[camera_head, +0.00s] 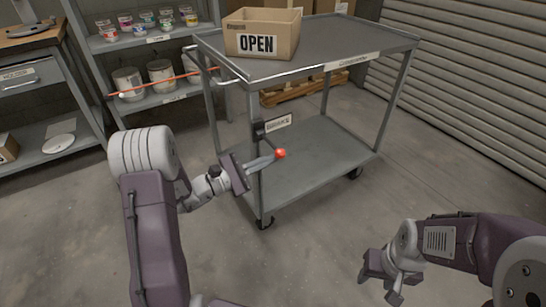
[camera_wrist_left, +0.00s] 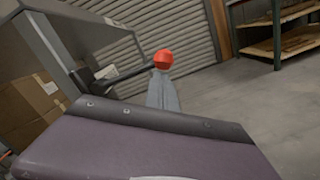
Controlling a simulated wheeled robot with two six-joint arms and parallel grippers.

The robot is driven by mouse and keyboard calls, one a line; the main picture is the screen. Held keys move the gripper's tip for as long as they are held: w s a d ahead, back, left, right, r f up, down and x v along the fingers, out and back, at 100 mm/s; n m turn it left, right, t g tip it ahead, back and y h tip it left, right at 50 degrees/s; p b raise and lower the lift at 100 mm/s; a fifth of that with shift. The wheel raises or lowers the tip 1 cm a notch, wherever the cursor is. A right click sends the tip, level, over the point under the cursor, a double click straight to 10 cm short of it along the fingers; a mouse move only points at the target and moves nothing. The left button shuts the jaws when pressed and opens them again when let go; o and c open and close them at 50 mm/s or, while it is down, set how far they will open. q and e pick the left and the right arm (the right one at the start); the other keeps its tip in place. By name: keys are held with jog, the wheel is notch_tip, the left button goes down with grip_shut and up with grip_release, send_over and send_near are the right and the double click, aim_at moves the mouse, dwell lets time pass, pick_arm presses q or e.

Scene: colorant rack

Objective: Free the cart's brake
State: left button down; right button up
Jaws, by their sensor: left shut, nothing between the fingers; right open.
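The grey cart (camera_head: 345,140) stands in the middle of the head view, with a brake label (camera_head: 278,123) on its near post. A dark brake lever (camera_wrist_left: 125,74) reaches out from the post and ends in a red knob (camera_head: 281,153); the knob also shows in the left wrist view (camera_wrist_left: 163,59). My left gripper (camera_head: 272,157) is shut and empty, its fingertips at the red knob; I cannot tell whether they touch it. It also shows in the left wrist view (camera_wrist_left: 163,88). My right gripper (camera_head: 379,284) is open and empty, low at the right.
A cardboard box marked OPEN (camera_head: 262,34) sits on the cart's top shelf. Shelving with paint cans (camera_head: 160,73) stands behind at the left, and an orange-red rod (camera_head: 165,82) crosses in front of it. A shutter wall (camera_head: 470,80) is at the right. The floor in front is clear.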

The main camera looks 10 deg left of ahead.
pick_arm(q)
jog(key=shift+a+r+n+t+p, duration=0.1)
jog(key=shift+r+n+t+p, duration=0.2)
jog(key=shift+r+n+p, duration=3.05)
pick_arm(e)
notch_tip(320, 180, up, 9)
jog(key=p, duration=0.1)
jog(key=shift+a+r, duration=0.15)
jog(key=shift+r, duration=0.05)
pick_arm(q)
jog(key=shift+w+f+m, duration=0.1)
jog(key=shift+f+m, duration=0.55)
jog(key=shift+m, duration=0.1)
pick_arm(e)
jog(key=shift+w, duration=0.1)
pick_arm(q)
notch_tip(320, 180, down, 6)
jog(key=a+b, duration=0.1)
jog(key=b, duration=0.3)
jog(key=r+p+v, duration=0.1)
jog(key=p+v, duration=0.2)
jog(key=v, duration=0.7)
jog(key=shift+s+d+r+p, duration=0.15)
jog(key=shift+s+r+p, duration=0.1)
jog(key=shift+r+p, duration=0.2)
pick_arm(e)
jog(key=shift+s+d+f, duration=0.2)
jog(key=shift+d+f, duration=0.1)
jog(key=shift+d, duration=0.15)
